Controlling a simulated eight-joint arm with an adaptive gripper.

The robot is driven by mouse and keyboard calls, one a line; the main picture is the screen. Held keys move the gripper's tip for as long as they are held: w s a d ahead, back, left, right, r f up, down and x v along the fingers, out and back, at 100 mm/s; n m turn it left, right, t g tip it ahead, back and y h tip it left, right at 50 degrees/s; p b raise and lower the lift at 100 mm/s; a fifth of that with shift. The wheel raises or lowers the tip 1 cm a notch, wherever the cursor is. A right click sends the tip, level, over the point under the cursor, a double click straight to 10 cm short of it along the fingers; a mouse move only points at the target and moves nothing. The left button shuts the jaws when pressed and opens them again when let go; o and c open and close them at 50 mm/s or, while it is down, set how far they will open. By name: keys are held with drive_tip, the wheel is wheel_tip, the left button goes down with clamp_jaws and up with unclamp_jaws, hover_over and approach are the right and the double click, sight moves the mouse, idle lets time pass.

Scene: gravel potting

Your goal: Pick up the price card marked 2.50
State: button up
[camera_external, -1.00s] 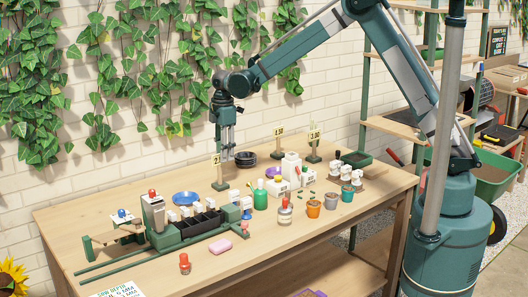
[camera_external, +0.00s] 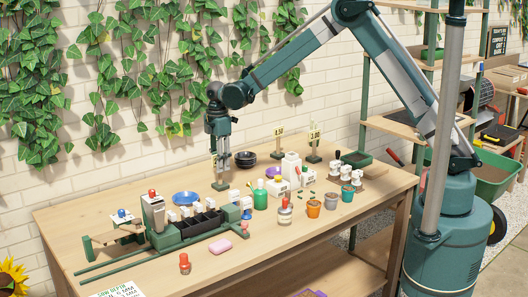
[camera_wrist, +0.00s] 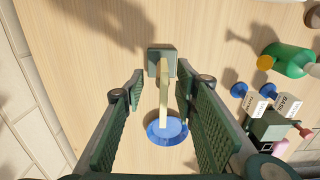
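The left price card (camera_wrist: 164,95) is a thin cream card on a small grey-green stand base (camera_wrist: 161,62). In the wrist view it shows nearly edge-on, so its number cannot be read there. In the external view its base (camera_external: 221,186) stands on the table, and my fingers mostly hide the card. My gripper (camera_wrist: 160,79) is open and points down, with a finger on each side of the card and gaps on both sides. Two other price cards stand farther right: one at the back (camera_external: 279,130) and one reading about 3.00 (camera_external: 314,135).
A blue dish (camera_external: 186,198) is left of the card's stand. Stacked dark bowls (camera_external: 245,159) stand behind it to the right. The brick wall is close behind the table.

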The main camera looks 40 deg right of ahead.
sight(220, 184)
drive_tip(key=shift+f, duration=0.3)
drive_tip(key=shift+s+f, duration=0.2)
drive_tip(key=shift+f, duration=2.4)
clamp_jaws()
